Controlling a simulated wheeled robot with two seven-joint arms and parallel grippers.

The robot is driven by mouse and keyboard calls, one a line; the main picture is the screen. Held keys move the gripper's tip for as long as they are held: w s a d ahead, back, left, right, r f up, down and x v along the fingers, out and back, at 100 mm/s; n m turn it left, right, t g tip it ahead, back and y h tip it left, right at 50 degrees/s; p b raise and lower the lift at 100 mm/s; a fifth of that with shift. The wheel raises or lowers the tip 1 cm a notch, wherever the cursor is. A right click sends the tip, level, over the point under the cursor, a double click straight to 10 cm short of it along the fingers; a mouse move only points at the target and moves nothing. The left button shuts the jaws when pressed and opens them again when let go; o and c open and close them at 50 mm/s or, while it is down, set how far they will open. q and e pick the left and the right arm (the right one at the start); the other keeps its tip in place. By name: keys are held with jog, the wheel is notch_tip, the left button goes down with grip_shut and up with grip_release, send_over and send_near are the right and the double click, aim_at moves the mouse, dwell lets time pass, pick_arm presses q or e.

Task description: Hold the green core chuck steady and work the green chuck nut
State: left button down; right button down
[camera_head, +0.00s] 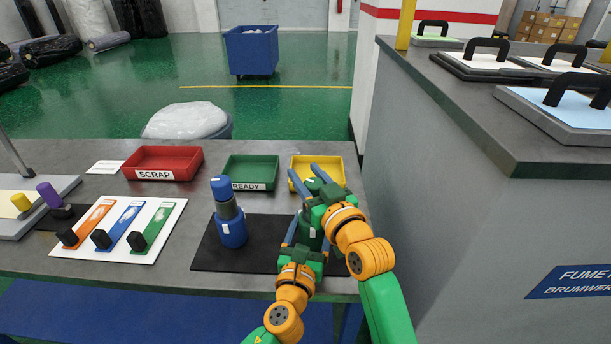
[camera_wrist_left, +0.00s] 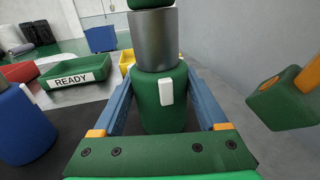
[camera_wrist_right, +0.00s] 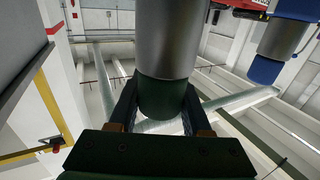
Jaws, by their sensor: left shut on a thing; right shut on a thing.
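The green core chuck (camera_head: 313,236) stands upright at the right end of the black mat (camera_head: 265,230), mostly hidden by my grippers in the head view. In the left wrist view its green body (camera_wrist_left: 150,112) carries a white tag, with a grey sleeve above. My left gripper (camera_head: 307,240) is shut on that body, one finger on each side. The green chuck nut (camera_wrist_right: 162,98) tops the sleeve and appears below it in the upside-down right wrist view. Its lower edge also shows in the left wrist view (camera_wrist_left: 150,4). My right gripper (camera_head: 308,180) is shut on the nut.
A blue chuck (camera_head: 231,230) stands left on the mat. Behind are a red SCRAP tray (camera_head: 160,175), a green READY tray (camera_head: 252,184) and a yellow tray (camera_head: 338,166). A white board (camera_head: 165,208) with coloured strips lies left. A tall grey counter (camera_head: 450,190) bounds the right.

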jog(key=shift+d+f+m+h, duration=0.1)
jog(key=shift+f+m+h, duration=0.2)
jog(key=shift+h, duration=0.1)
jog(key=shift+c, duration=1.7)
grip_release()
jog(key=shift+r, duration=0.2)
jog(key=v, duration=1.2)
jog(key=shift+f, duration=0.2)
